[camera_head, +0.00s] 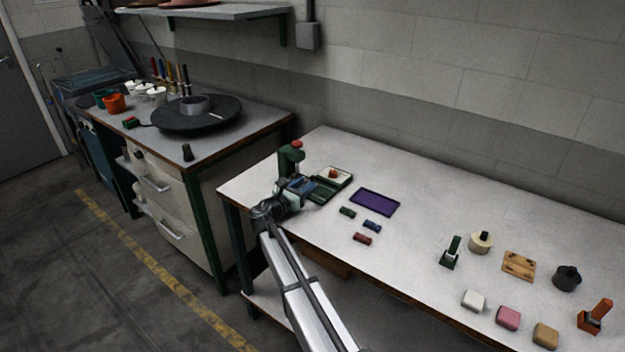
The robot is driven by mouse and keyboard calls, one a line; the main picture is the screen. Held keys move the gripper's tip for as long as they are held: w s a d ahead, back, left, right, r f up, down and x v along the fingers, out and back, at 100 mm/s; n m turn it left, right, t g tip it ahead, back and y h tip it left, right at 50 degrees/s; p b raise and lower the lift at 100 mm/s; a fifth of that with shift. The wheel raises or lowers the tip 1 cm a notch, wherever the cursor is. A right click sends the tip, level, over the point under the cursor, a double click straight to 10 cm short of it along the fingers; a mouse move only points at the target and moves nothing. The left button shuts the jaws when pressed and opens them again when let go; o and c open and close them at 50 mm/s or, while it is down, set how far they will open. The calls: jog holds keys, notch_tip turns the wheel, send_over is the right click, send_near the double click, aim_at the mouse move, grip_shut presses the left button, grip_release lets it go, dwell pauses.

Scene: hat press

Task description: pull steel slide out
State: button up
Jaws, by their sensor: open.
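A small green press (288,160) with a red knob on top stands at the far left end of the white table. A framed plate (341,175) with a pale inside and a small reddish thing on it lies right beside the press. This may be the steel slide, but it is too small to tell. My gripper (312,189) is open at the front of the press and plate, close to their near edge. Whether it touches the slide cannot be told. My gripper and wrist hide the lower part of the press and part of the plate's near side.
A purple tray (375,202) and small green, blue and red blocks (362,239) lie to the right. Farther right are a stamp (450,252), a wooden board (519,265) and coloured pads (508,318). The table's middle is clear. A workbench (225,145) stands left.

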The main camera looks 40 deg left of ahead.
aim_at(311, 179)
jog(key=shift+w, duration=2.55)
jog(key=shift+c, duration=0.4)
grip_shut()
